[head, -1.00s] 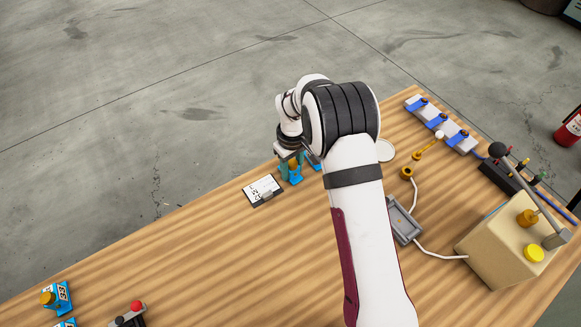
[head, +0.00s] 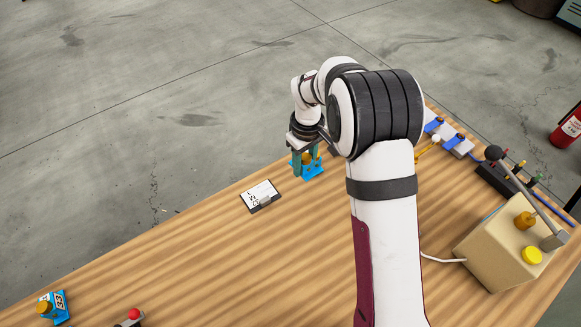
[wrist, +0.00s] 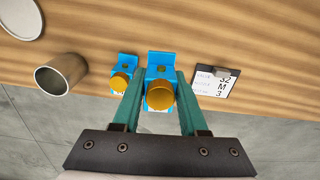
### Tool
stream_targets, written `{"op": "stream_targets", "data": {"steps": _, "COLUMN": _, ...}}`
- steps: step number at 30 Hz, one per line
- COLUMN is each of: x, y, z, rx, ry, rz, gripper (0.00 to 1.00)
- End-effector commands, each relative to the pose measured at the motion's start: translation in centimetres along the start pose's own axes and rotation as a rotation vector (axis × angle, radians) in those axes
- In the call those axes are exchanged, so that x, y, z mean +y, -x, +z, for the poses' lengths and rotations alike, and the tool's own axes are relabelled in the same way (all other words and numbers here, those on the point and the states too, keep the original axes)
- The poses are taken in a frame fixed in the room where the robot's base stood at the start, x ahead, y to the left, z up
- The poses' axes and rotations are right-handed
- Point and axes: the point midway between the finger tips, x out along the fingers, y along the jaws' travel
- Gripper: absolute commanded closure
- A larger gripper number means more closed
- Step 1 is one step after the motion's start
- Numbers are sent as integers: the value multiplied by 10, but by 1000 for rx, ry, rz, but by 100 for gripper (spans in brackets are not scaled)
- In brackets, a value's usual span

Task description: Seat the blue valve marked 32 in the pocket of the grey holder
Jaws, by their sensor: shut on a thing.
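My gripper (head: 307,163) is shut on a blue valve (head: 312,171) with an orange knob. The wrist view shows this valve (wrist: 159,70) upright between my teal fingers (wrist: 160,82). Its number is not readable, and I cannot tell whether it is clear of the table. A second, smaller-looking blue valve (wrist: 122,74) with an orange knob stands just left of my left finger in the wrist view. The grey holder is hidden behind my arm in the head view and is outside the wrist view.
A clipboard card (head: 261,195) reading 32 M 3 lies beside my gripper. A metal cup (wrist: 61,74) and pale disc (wrist: 22,17) are left in the wrist view. A beige box (head: 512,245) with a lever stands right. Another blue valve (head: 53,307) is front left. Mid-table is clear.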

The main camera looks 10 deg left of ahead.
Motion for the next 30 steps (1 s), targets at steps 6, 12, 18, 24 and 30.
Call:
{"op": "stream_targets", "data": {"steps": 6, "x": 30, "y": 31, "z": 42, "rx": 3, "ry": -4, "rz": 1, "gripper": 100}}
{"op": "stream_targets", "data": {"steps": 12, "x": 46, "y": 45, "z": 68, "rx": 0, "ry": -5, "rz": 0, "gripper": 100}}
{"op": "stream_targets", "data": {"steps": 18, "x": 77, "y": 38, "z": 127, "rx": -2, "ry": -26, "rz": -1, "gripper": 100}}
{"op": "stream_targets", "data": {"steps": 24, "x": 100, "y": 26, "z": 209, "rx": -1, "ry": -54, "rz": -1, "gripper": 100}}
{"op": "stream_targets", "data": {"steps": 30, "x": 102, "y": 18, "z": 246, "rx": 0, "ry": -61, "rz": -1, "gripper": 100}}
